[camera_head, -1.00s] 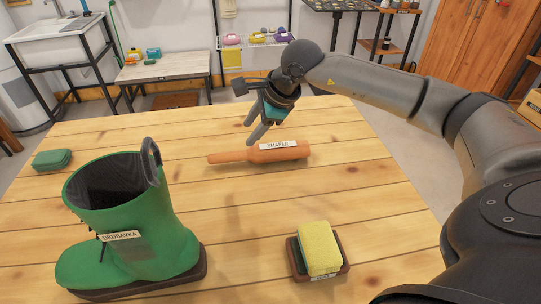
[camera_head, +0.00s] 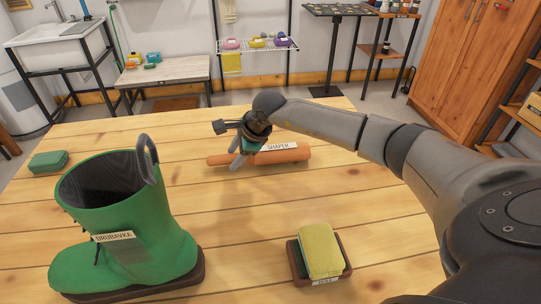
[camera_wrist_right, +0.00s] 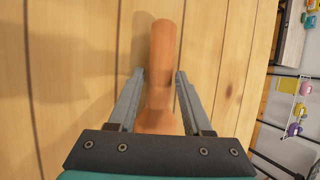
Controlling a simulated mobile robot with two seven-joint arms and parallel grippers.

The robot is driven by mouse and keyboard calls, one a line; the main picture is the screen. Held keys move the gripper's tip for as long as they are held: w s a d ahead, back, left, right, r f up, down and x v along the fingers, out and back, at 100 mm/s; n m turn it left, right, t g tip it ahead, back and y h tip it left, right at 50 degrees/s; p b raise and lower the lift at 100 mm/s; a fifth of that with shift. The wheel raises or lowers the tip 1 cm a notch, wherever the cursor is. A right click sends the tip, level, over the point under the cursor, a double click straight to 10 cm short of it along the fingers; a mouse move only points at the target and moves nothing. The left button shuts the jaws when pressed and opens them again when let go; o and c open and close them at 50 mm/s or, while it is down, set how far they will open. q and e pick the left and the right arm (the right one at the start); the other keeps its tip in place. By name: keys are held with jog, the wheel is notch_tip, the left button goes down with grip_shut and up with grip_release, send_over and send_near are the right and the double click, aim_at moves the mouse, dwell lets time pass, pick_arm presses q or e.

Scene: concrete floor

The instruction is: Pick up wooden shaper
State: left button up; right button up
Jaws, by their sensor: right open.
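The wooden shaper (camera_head: 286,155) is an orange-brown rolling-pin-like piece with a white "SHAPER" label, lying on the wooden table. My right gripper (camera_head: 236,163) is open over its left part, near the narrower handle. In the right wrist view the shaper (camera_wrist_right: 164,55) runs between the two open fingers of the right gripper (camera_wrist_right: 160,78), one finger on each side, without a visible grip. The fingers hide part of the shaper in the head view. My left gripper is not in view.
A green boot (camera_head: 130,225) labelled "DRUBAVKA" stands at the front left of the table (camera_head: 235,240). A yellow sponge (camera_head: 320,250) sits on a brown tray at the front. A green case (camera_head: 48,162) lies at the left edge. The table between them is clear.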

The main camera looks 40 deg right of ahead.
grip_shut()
dwell(0.4)
jog(key=shift+w, duration=0.1)
